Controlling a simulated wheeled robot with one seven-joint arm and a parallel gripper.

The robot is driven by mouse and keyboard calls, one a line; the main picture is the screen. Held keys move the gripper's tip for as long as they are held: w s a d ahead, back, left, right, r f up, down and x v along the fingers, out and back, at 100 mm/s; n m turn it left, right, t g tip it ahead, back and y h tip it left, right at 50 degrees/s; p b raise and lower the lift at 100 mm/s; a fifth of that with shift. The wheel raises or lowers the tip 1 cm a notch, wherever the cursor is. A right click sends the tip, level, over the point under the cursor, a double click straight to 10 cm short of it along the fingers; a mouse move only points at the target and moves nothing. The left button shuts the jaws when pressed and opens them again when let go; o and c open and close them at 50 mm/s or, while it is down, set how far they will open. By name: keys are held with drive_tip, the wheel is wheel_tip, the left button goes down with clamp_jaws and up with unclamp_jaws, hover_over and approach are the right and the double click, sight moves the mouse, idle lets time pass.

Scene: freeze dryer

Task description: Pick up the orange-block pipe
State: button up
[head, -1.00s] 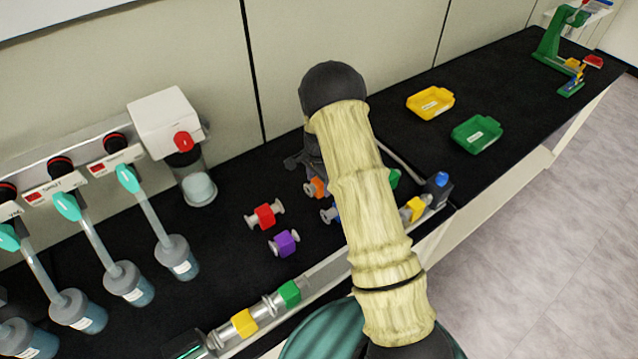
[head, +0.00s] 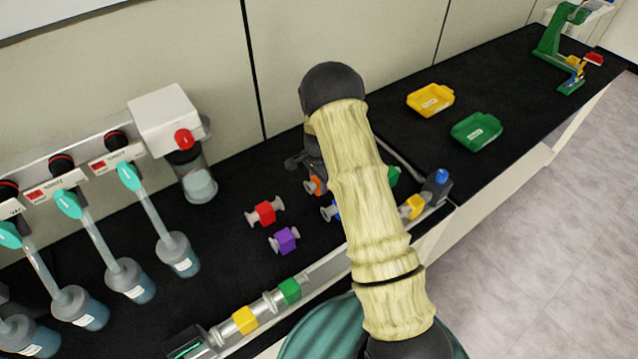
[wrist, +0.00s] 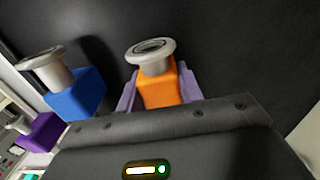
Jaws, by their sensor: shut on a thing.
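The orange-block pipe (wrist: 158,86) sits between the two purple fingers of my gripper (wrist: 160,92) in the wrist view, with its grey flanged end pointing up in the picture. My gripper is shut on its orange block. In the head view the orange block (head: 315,185) shows just left of my arm, low over the black bench. My arm hides most of the gripper there. I cannot tell whether the pipe touches the bench.
A blue-block pipe (wrist: 75,92) lies close to the left of my gripper. Red (head: 265,212) and purple (head: 285,240) block pipes lie further left. A rail with yellow (head: 245,320) and green blocks runs along the front edge. Yellow (head: 430,100) and green (head: 476,131) trays stand right.

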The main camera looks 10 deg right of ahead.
drive_tip(key=shift+r+b, duration=1.2)
drive_tip(key=shift+r, duration=3.85)
